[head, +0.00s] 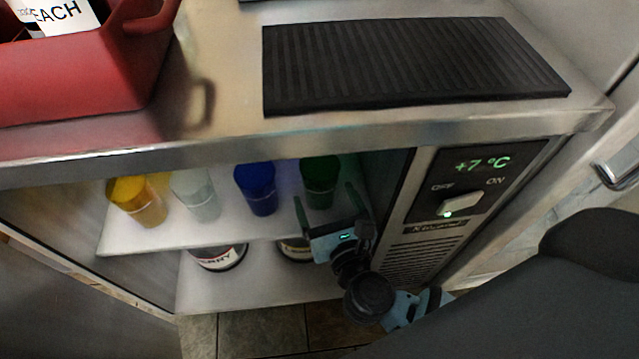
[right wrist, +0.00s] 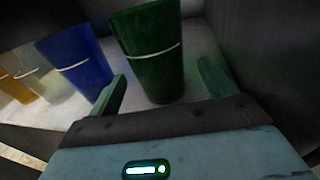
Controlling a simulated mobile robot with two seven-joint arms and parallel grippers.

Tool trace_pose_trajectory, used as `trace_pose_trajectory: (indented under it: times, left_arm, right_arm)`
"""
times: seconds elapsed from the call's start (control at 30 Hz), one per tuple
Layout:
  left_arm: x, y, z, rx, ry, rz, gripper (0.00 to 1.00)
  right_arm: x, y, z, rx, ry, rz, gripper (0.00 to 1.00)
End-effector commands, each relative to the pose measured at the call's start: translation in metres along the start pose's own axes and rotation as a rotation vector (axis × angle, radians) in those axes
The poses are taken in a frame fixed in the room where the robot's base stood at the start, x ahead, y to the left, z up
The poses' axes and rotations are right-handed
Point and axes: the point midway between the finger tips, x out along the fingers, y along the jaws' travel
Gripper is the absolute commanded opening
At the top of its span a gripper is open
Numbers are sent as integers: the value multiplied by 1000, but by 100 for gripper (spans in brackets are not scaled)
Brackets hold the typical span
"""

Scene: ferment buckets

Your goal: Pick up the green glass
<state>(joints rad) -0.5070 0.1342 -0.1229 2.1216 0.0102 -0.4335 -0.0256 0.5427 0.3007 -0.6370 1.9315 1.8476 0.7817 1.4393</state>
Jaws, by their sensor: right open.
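The green glass (head: 320,182) stands upright at the right end of the upper shelf in the cooler, with a pale line around it. In the right wrist view the green glass (right wrist: 152,58) is straight ahead. My right gripper (head: 326,196) is open, with its fingers pointing into the cooler. In the right wrist view its fingertips (right wrist: 163,78) are on either side of the glass's lower part, with gaps showing. I cannot tell how far the glass reaches between the fingers. My left gripper is not in view.
A blue glass (head: 256,188) stands just left of the green one, then a clear glass (head: 197,193) and a yellow glass (head: 138,201). Labelled buckets sit on the lower shelf. The cooler's control panel (head: 470,185) is to the right. A red crate (head: 75,75) and black mat (head: 410,60) lie on top.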

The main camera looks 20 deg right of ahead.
Motion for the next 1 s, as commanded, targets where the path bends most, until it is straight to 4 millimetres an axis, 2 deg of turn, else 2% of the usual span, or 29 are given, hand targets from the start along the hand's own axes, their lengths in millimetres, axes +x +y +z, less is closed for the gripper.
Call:
trace_pose_trajectory:
  times: [0.23,0.6,0.93,1.0]
  left_arm:
    - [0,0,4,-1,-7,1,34]
    - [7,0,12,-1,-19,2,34]
    - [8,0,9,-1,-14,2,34]
    - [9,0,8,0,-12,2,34]
  right_arm:
    - [9,0,0,-2,0,0,84]
    - [51,2,2,-3,1,1,84]
    - [56,1,3,-2,2,0,84]
    - [55,1,3,-2,2,1,75]
